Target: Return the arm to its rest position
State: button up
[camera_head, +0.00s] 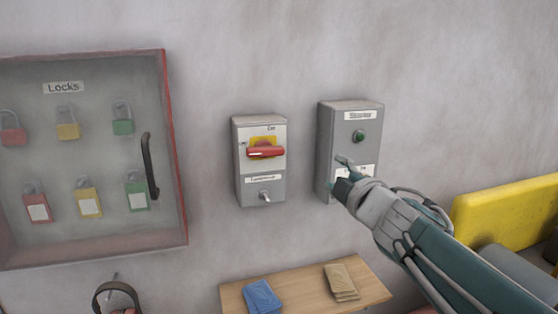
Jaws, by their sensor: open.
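My gripper (346,173) is open and appears empty. It is in front of the lower part of the right-hand grey box (324,150), at the end of my arm, which reaches in from the lower right. The box has a green round button (358,136) and a label above it. My gripper partly hides a white label (366,171) below the button. Whether the gripper touches the box I cannot tell.
A grey switch box (239,165) with a red handle (266,152) is left of it. A lock cabinet (176,160) hangs further left. A wooden shelf (305,290) below bears a blue item (262,297) and tan items (341,282). A yellow panel (505,215) stands at right.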

jog(key=s+d+f+m+g+h, duration=0.4)
jog(key=s+d+f+m+h, duration=0.3)
jog(key=s+f+m, duration=0.3)
jog(key=s+a+f+m+g+y, duration=0.2)
jog(key=s+f+m+g, duration=0.5)
jog(key=s+f, duration=0.4)
jog(key=s+a, duration=0.1)
jog(key=s, duration=0.1)
jog(key=shift+s+a+f+g, duration=0.15)
jog(key=shift+s+g, duration=0.15)
jog(key=shift+s, duration=0.1)
